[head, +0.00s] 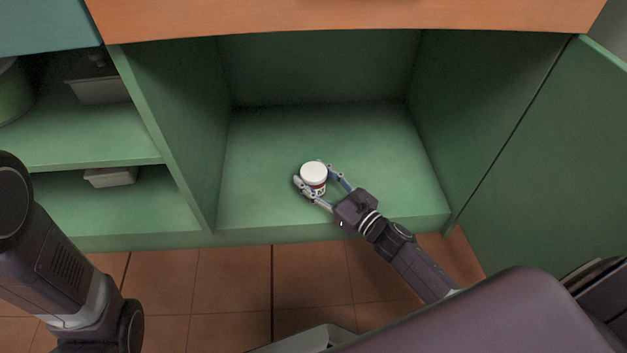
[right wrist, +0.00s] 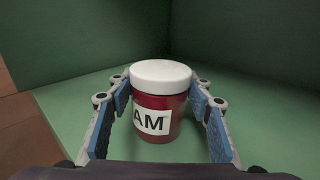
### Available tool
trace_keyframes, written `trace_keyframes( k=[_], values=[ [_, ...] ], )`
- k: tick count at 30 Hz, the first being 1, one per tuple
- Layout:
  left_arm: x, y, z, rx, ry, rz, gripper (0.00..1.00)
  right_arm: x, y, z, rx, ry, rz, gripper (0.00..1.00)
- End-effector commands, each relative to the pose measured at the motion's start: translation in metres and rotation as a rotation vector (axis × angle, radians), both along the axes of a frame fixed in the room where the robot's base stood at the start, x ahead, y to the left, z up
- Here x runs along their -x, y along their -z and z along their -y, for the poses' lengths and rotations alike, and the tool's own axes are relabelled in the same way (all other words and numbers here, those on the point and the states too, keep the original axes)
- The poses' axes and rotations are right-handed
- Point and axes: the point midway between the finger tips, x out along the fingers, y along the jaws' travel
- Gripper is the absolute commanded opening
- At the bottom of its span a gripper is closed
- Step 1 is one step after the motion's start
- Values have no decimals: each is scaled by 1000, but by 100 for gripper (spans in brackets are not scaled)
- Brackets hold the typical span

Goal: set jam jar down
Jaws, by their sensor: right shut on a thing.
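The jam jar (head: 314,174) has a white lid and a red body. In the right wrist view the jar (right wrist: 159,100) stands upright, and its white label shows the letters "AM". My right gripper (head: 316,180) is inside the green cabinet compartment, with its fingers on both sides of the jar and shut on it. In the right wrist view the fingers (right wrist: 160,110) flank the jar. The jar is at or just above the cabinet floor (head: 260,150); I cannot tell whether its base touches. My left arm shows at the left, but its gripper is out of view.
The compartment floor around the jar is bare. A green divider (head: 175,120) stands at the left and an open green door (head: 560,160) at the right. Shelves left of the divider hold grey containers (head: 98,85). An orange countertop (head: 350,18) overhangs above.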

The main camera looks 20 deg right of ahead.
Motion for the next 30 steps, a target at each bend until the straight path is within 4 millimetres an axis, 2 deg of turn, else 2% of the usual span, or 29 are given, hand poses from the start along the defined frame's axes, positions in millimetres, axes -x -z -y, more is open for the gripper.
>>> trace_keyframes(
  k=[9, 10, 14, 25, 30],
  values=[
    [0, 3, 0, 0, 0, 0, 15, -1, 1, 0, -1, -1, 3, 9],
    [0, 2, 0, 0, 0, 0, 15, 0, 2, 0, 0, 0, 0, 49],
    [0, 1, 0, 0, 0, 0, 15, 0, 1, 0, 0, 0, -1, 63],
    [0, -4, 0, 0, 0, -1, 15, 0, -4, 0, 0, 0, -1, 64],
    [0, -17, 0, 0, 0, -1, 15, 26, -3, 10, 0, 2, -7, 64]
  ],
)
